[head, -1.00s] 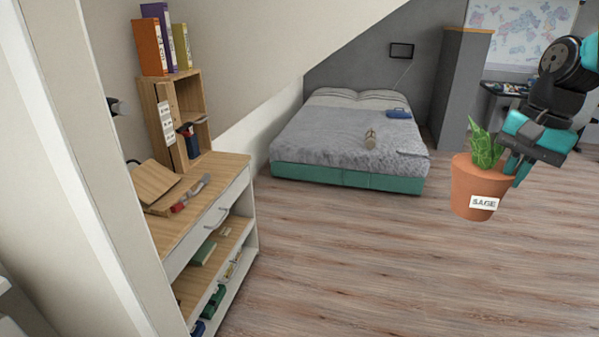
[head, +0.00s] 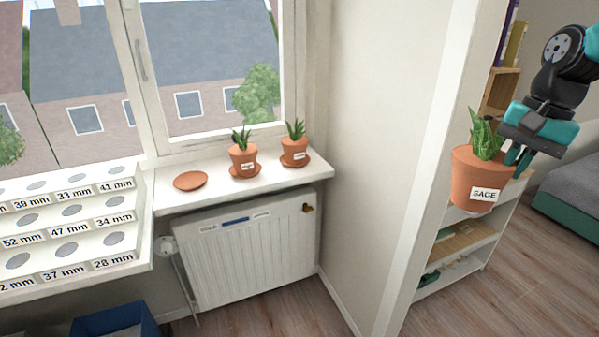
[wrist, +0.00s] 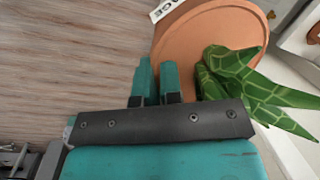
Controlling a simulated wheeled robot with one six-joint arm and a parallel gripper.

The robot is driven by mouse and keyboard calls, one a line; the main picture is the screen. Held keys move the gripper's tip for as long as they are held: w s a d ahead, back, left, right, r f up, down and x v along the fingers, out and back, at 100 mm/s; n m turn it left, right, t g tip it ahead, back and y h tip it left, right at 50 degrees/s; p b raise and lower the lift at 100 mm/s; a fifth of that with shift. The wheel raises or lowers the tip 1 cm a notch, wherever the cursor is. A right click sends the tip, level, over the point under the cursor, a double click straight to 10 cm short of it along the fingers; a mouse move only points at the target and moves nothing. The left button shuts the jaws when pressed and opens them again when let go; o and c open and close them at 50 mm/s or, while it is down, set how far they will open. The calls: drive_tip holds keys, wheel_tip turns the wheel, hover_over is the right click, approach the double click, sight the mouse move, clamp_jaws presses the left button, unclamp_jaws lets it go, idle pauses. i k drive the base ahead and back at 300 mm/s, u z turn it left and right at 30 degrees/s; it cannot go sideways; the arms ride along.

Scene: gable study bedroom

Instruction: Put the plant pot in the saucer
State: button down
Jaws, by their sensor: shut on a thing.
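A terracotta plant pot (head: 474,181) labelled SAGE, with a green plant in it, hangs in the air at the right of the head view. My gripper (head: 514,158) is shut on the pot's rim from the right side, and the pot looks nearly upright. The wrist view shows the pot (wrist: 182,45) and the two fingers (wrist: 156,80) at its rim. An empty terracotta saucer (head: 190,180) lies on the left part of the white window sill (head: 224,192). The held pot is well to the right of the saucer and apart from it.
Two potted plants, one in the middle (head: 243,161) and one at the right (head: 294,152), stand in saucers on the sill. A radiator (head: 247,252) is below. A white rack (head: 72,235) with millimetre labels stands at the left. A wall edge (head: 440,150) lies between sill and pot.

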sight(192, 182)
drive_tip(key=u, duration=1.2)
drive_tip(key=i, duration=1.65)
